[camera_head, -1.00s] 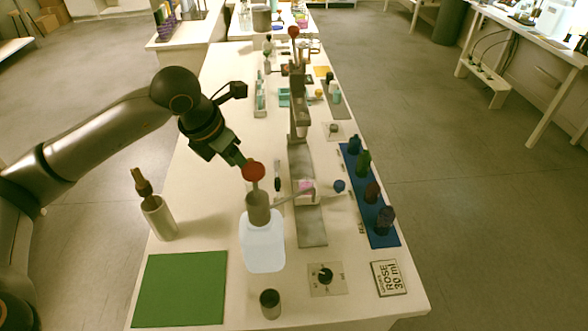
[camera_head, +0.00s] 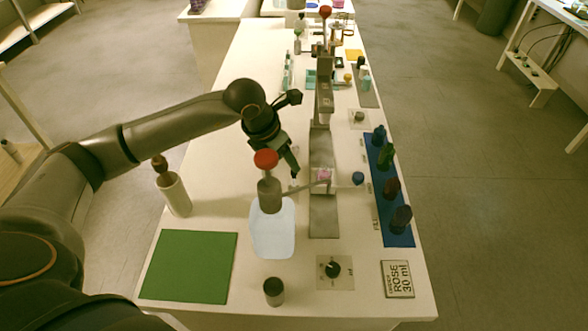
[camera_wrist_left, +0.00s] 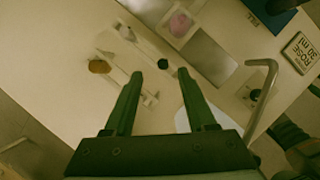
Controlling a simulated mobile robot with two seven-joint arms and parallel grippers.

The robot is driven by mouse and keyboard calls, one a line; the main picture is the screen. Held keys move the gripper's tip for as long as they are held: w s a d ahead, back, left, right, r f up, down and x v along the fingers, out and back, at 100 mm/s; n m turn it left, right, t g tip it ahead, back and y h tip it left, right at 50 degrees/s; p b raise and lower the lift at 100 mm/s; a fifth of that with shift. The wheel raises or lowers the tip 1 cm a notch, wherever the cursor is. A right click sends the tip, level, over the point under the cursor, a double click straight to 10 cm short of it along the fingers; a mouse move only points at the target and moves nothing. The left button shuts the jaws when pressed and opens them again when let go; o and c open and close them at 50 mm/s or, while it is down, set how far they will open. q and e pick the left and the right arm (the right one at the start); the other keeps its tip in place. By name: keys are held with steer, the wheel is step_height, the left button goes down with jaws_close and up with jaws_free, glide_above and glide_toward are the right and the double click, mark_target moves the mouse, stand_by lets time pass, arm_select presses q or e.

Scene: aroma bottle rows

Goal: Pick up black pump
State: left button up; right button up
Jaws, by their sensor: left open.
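The black pump (camera_wrist_left: 163,64) shows in the left wrist view as a small dark round top, between the lines of my two fingers and just beyond their tips. I cannot tell its height from this angle. My left gripper (camera_wrist_left: 160,76) is open with nothing visible between its fingers. In the head view my left gripper (camera_head: 292,163) hangs over the table behind the red-topped bottle, and it hides the black pump there. My right gripper is not in view.
The white bottle (camera_head: 272,238) with a red knob (camera_head: 266,159) and side spout stands close in front of the gripper. A grey metal stand (camera_head: 324,208) is to the right, then a blue mat (camera_head: 397,232) with dark bottles. A green mat (camera_head: 188,267) lies front left.

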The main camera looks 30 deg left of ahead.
arm_select(q)
steer(key=x, duration=0.4)
steer(key=shift+d, duration=0.25)
jaws_close()
